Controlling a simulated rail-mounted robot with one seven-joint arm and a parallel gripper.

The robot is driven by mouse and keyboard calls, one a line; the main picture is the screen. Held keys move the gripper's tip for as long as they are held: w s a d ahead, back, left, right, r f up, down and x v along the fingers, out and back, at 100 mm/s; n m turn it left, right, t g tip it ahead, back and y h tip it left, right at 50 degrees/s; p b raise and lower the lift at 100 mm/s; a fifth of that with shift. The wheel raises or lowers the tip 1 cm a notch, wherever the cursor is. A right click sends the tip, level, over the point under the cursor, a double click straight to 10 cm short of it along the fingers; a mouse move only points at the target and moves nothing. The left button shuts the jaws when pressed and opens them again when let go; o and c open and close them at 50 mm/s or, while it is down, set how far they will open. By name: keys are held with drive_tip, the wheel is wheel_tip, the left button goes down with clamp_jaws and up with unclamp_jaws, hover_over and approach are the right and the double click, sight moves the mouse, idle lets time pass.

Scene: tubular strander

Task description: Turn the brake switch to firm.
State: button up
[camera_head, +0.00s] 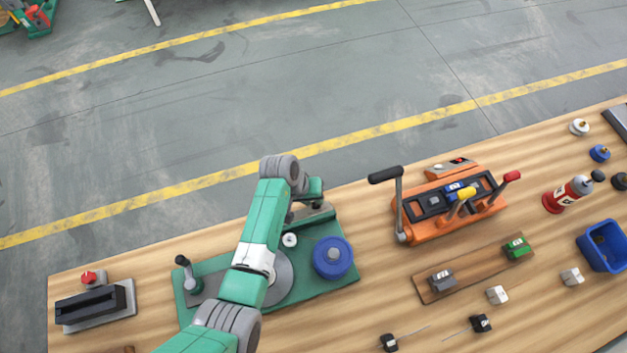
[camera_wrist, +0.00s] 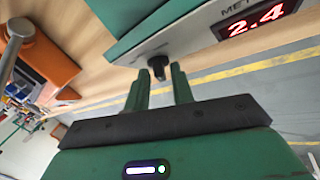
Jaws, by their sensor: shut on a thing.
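The small black switch knob (camera_wrist: 158,67) sticks out from the light grey front panel (camera_wrist: 185,40) of a green machine in the wrist view. The tips of my gripper (camera_wrist: 159,77) are shut on the knob, one finger on each side. Its pointer and any setting marks are too small or hidden to read. In the head view the green machine (camera_head: 345,284) carries a blue spool (camera_head: 332,258) and a grey disc. My arm stretches over it and hides the knob there.
An orange lever device (camera_head: 432,232) stands to the right of the green machine. A wooden strip (camera_head: 470,276) with small blocks, a red bottle (camera_head: 566,196) and a blue bin (camera_head: 605,262) lie further right. A black slotted block (camera_head: 90,305) is at the left.

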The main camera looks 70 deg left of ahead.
drive_tip(key=shift+s+a+f+m+t+h+b, duration=0.15)
drive_tip(key=shift+m+t+h+b, duration=0.35)
drive_tip(key=shift+m+t, duration=0.5)
drive_tip(key=shift+m, duration=0.3)
drive_tip(key=o, duration=0.7)
drive_tip(key=v, duration=0.7)
drive_tip(key=shift+s+r, duration=0.25)
drive_tip(key=shift+r, duration=0.1)
